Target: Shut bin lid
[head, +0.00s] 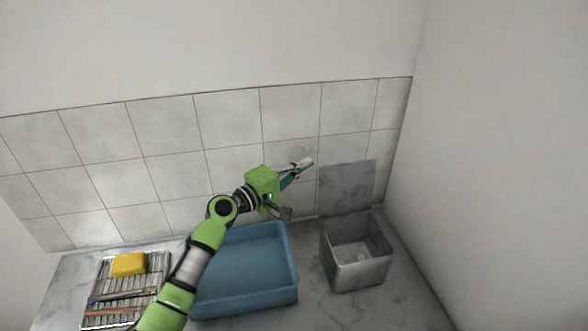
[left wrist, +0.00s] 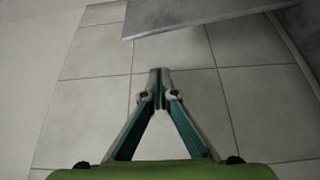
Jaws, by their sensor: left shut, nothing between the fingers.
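The grey bin (head: 358,270) stands at the right of the counter, with its lid (head: 346,187) raised upright at the back, against the tiled wall. The bin is open and a small pale thing lies inside on its floor. My left gripper (head: 306,162) is shut and empty. In the head view it is just left of the lid's upper left corner, apart from it in the picture. In the left wrist view the closed fingertips (left wrist: 159,72) point toward the tiles, and part of the lid (left wrist: 200,14) shows above them. My right gripper is in neither view.
A blue basin (head: 245,296) stands left of the bin. A slatted rack (head: 111,284) with a yellow sponge (head: 129,264) and thin brush-like sticks is at the left. The tiled wall (head: 230,160) is close behind, and a plain wall (head: 490,170) bounds the right.

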